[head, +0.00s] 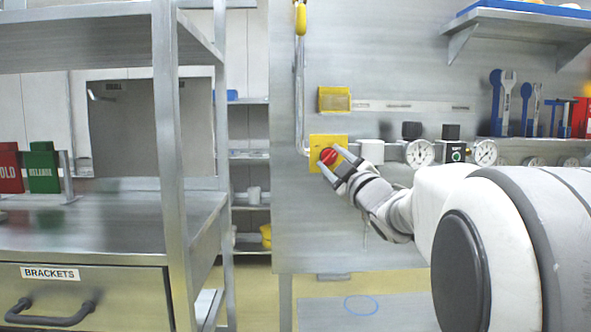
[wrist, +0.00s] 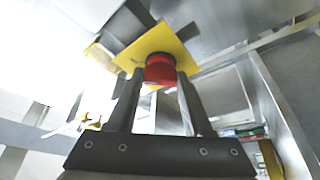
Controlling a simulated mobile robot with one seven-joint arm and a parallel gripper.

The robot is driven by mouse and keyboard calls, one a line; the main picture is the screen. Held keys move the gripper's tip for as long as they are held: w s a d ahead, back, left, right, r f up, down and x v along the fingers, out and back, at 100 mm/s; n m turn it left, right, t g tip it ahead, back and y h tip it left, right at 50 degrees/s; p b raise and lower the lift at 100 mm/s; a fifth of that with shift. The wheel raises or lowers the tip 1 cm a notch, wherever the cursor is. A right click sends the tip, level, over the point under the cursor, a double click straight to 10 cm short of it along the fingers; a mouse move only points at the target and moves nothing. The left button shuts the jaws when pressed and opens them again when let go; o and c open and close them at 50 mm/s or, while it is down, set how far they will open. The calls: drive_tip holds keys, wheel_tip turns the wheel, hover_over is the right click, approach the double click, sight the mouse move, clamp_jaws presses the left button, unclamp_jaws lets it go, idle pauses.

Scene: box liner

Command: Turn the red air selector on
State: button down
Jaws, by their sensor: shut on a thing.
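The red air selector (head: 328,156) is a round red knob on a yellow plate (head: 315,141) fixed to the grey metal panel. My gripper (head: 338,162) reaches it from the right, with its fingers on either side of the knob. In the wrist view the red knob (wrist: 160,68) sits between the tips of the two dark fingers (wrist: 158,85), in front of the yellow plate (wrist: 170,42). The gripper is shut on the knob. The fingers hide part of the knob's sides, and I cannot tell which position it points to.
Pressure gauges (head: 419,153) and black-topped regulators line the panel to the right, behind my arm. A metal shelf unit (head: 168,150) with a BRACKETS drawer (head: 80,300) stands at the left. Wrenches (head: 502,100) hang at upper right.

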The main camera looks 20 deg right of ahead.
drive_tip(key=shift+m, duration=0.4)
drive_tip(key=shift+c, duration=1.5)
unclamp_jaws()
drive_tip(key=shift+s+b, duration=0.1)
drive_tip(key=shift+b, duration=0.2)
